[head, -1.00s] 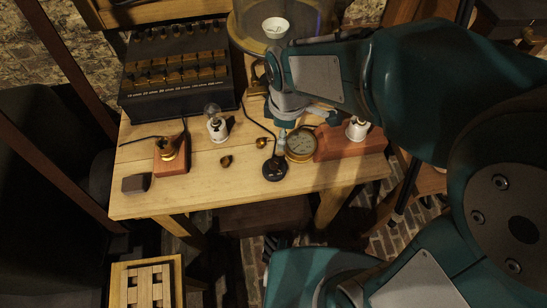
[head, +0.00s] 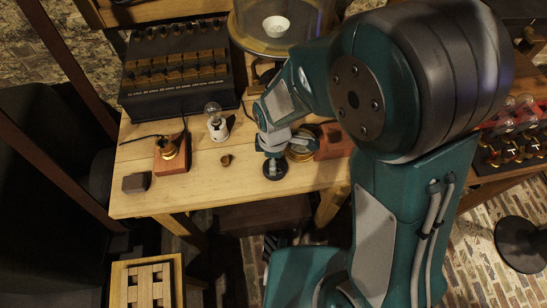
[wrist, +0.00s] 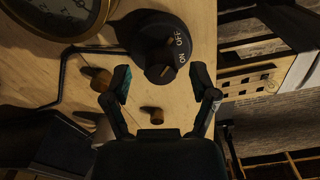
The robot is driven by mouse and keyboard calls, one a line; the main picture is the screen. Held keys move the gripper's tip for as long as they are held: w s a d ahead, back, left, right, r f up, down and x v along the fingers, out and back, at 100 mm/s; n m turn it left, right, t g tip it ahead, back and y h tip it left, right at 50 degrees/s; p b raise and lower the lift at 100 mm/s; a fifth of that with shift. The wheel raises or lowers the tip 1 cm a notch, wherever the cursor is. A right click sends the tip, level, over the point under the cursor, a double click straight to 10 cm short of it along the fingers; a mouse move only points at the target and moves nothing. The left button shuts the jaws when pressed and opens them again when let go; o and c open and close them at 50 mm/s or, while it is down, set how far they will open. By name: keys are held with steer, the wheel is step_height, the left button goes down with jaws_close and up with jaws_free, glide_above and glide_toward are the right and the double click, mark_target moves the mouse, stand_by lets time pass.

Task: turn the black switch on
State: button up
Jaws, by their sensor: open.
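The black switch (head: 276,170) is a small round black base near the front edge of the wooden table. In the wrist view the black switch (wrist: 158,52) has a raised knob and the words OFF and ON on its right side. Which word the knob points to I cannot tell. My gripper (head: 273,150) is over the back part of the switch in the head view and partly hides it. In the wrist view my gripper (wrist: 161,82) is open and empty, with one finger on each side of the switch's near edge; contact is not clear.
A brass gauge (head: 300,153) sits just right of my gripper, also in the wrist view (wrist: 58,12). Small brass pieces (wrist: 157,115) (wrist: 99,80) lie close by. A bulb in a white holder (head: 216,124) and a wooden block with brass fitting (head: 172,155) stand left.

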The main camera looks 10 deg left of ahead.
steer(key=shift+f, duration=0.1)
jaws_close()
steer(key=shift+m, duration=0.3)
steer(key=m, duration=0.3)
steer(key=shift+m, duration=0.3)
steer(key=m, duration=0.4)
steer(key=shift+w+m, duration=0.1)
steer(key=shift+m, duration=0.2)
steer(key=m, duration=0.4)
steer(key=shift+d+m, duration=0.1)
steer(key=shift+m, duration=2.4)
